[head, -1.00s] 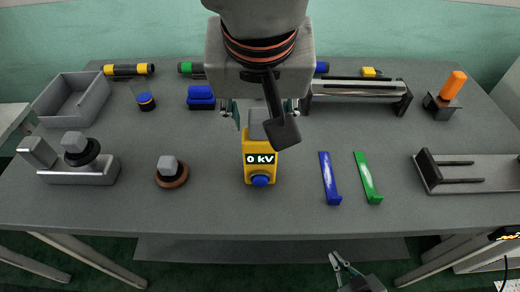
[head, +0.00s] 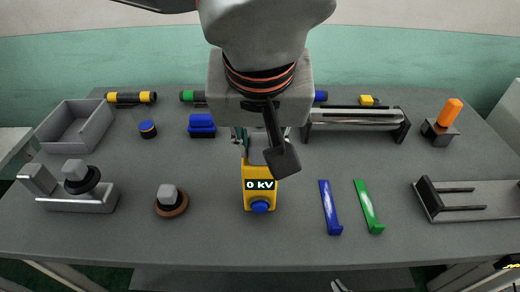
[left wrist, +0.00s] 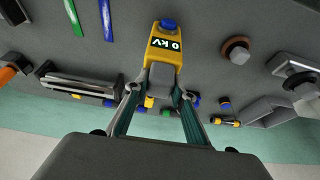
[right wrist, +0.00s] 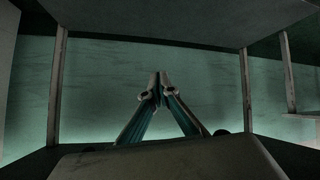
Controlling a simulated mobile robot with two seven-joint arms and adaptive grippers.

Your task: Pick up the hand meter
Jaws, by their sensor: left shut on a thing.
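The hand meter (head: 257,197) is yellow with a "0 kV" display, a blue knob at its near end and a grey part at its far end. It is at the middle of the table and also shows in the left wrist view (left wrist: 165,48). My left gripper (left wrist: 156,92) is shut on the grey part, one finger on each side. In the head view my left arm and a dark bar partly hide this grip. I see no clear gap under the meter. My right gripper (right wrist: 158,88) is shut and empty, low in front of the table.
A blue bar (head: 330,207) and a green bar (head: 368,206) lie right of the meter. A brown round piece with a grey knob (head: 171,200) is on the left. A grey tray (head: 76,127), blue blocks (head: 202,125) and a metal roller stand (head: 355,122) are further back.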

